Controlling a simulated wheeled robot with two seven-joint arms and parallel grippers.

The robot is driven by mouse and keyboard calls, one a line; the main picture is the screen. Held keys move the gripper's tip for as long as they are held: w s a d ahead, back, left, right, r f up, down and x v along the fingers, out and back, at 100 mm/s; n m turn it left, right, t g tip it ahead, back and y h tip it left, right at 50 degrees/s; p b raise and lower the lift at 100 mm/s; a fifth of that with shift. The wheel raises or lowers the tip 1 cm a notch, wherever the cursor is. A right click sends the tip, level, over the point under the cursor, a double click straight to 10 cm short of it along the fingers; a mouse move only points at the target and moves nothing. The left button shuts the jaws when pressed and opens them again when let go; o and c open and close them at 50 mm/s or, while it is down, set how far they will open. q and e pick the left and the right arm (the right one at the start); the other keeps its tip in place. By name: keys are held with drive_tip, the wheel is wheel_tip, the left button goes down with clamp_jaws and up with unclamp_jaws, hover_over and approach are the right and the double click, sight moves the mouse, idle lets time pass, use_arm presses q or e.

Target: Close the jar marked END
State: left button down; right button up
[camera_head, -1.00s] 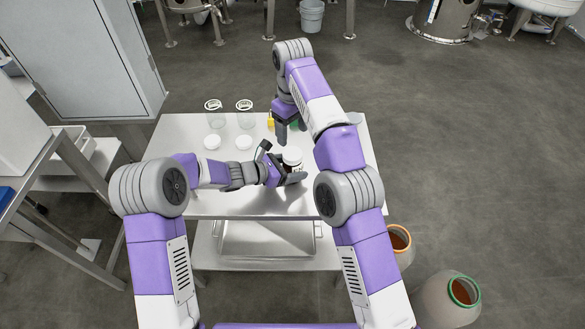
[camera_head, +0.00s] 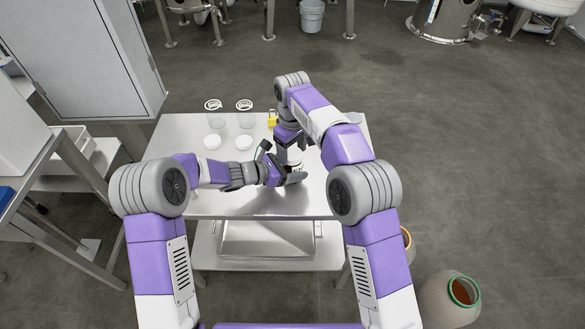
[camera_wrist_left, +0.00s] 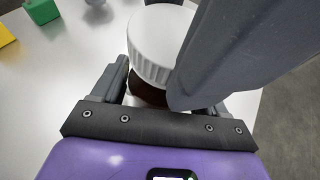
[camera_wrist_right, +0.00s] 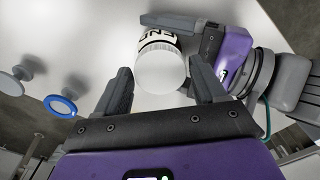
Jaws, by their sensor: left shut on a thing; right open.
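The END jar shows in the right wrist view with its black-lettered label (camera_wrist_right: 158,40); its dark brown contents (camera_wrist_left: 150,94) show in the left wrist view. A ribbed white lid (camera_wrist_left: 158,42) sits on its top; I cannot tell how tightly. My left gripper (camera_head: 292,177) is shut on the jar's body, holding it at the table. My right gripper (camera_head: 291,156) is over the jar from above, open, with its fingers either side of the lid (camera_wrist_right: 160,72), apparently with gaps. One grey right finger hides part of the lid in the left wrist view.
On the table (camera_head: 180,185) stand two clear jars (camera_head: 215,118) (camera_head: 246,118) at the back left, with two white lids (camera_head: 212,142) (camera_head: 243,143) before them. A yellow object (camera_head: 272,118) and a green block (camera_wrist_left: 42,10) are behind the END jar. The table's front left is clear.

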drive_tip(key=shift+c, duration=0.5)
drive_tip(key=c, duration=0.8)
drive_tip(key=o, duration=1.3)
drive_tip(key=shift+c, duration=0.2)
drive_tip(key=shift+r, duration=3.8)
use_arm(q)
unclamp_jaws()
drive_tip(key=p+v, duration=0.1)
drive_tip(key=v, duration=0.6)
drive_tip(key=shift+s+a+r, duration=0.1)
drive_tip(key=shift+a+r, duration=0.05)
drive_tip(key=shift+s+a, duration=0.1)
use_arm(e)
drive_tip(key=shift+r, duration=0.65)
